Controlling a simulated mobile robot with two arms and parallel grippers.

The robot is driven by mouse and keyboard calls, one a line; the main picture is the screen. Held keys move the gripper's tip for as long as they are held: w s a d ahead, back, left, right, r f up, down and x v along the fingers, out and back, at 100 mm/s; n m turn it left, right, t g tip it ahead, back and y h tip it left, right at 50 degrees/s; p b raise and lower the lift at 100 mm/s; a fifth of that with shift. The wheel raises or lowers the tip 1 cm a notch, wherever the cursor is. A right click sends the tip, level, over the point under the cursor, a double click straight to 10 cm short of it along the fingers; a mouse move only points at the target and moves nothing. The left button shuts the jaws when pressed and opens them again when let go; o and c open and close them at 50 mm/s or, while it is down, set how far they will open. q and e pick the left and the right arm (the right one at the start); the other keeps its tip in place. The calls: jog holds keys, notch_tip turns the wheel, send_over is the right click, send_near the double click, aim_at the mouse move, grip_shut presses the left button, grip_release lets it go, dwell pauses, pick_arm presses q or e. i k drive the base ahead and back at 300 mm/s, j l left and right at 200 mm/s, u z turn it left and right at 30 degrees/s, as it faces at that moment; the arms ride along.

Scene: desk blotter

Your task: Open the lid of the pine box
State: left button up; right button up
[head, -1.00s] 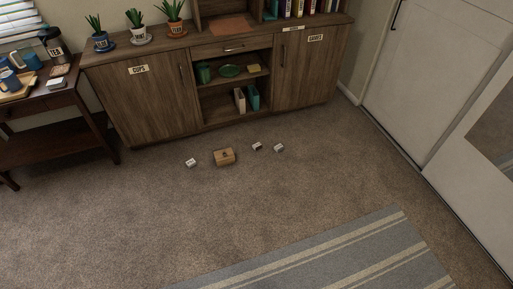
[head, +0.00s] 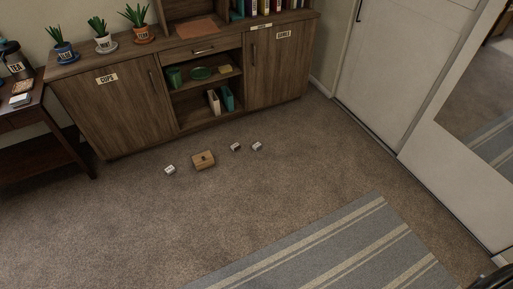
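The pine box (head: 203,161) is a small light-wood box on the carpet, in front of the wooden cabinet. A small dark mark shows on its top or front. Its lid looks shut, though the box is small in this view. Neither of my grippers can be made out in the head view. A dark piece at the bottom right corner may be part of my own arm.
Small white labelled blocks lie by the box, one on its left (head: 169,169) and two on its right (head: 235,147) (head: 257,146). The cabinet (head: 120,115) stands behind. A striped rug (head: 330,250) lies at front right. Carpet (head: 110,230) in front is clear.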

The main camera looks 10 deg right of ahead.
aim_at(205, 156)
jog(key=z, duration=0.35)
jog(key=i+j+z, duration=0.7)
jog(key=j, duration=0.2)
jog(key=i+l, duration=0.05)
